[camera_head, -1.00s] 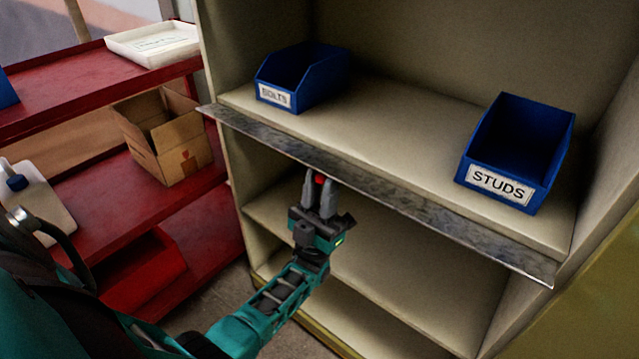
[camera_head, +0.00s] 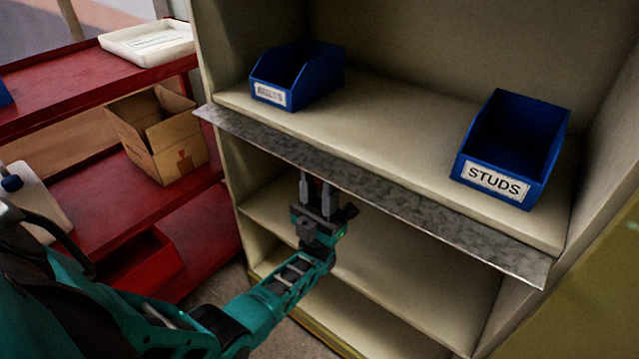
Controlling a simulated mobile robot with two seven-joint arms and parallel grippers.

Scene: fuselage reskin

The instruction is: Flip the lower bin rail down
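The lower bin rail (camera_head: 400,198) is a long grey metal strip along the front edge of the shelf. It juts out from that edge and slants down from left to right in the picture. My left gripper (camera_head: 317,188) is under the middle-left part of the rail, its fingers pointing up to the rail's front edge. My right gripper is not in view.
Blue bins, one with an unreadable label (camera_head: 297,77) and one marked STUDS (camera_head: 512,150), stand on the shelf behind the rail. A red cart (camera_head: 95,180) with a cardboard box (camera_head: 160,135) and white tray (camera_head: 148,42) stands at left. Lower shelves look empty.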

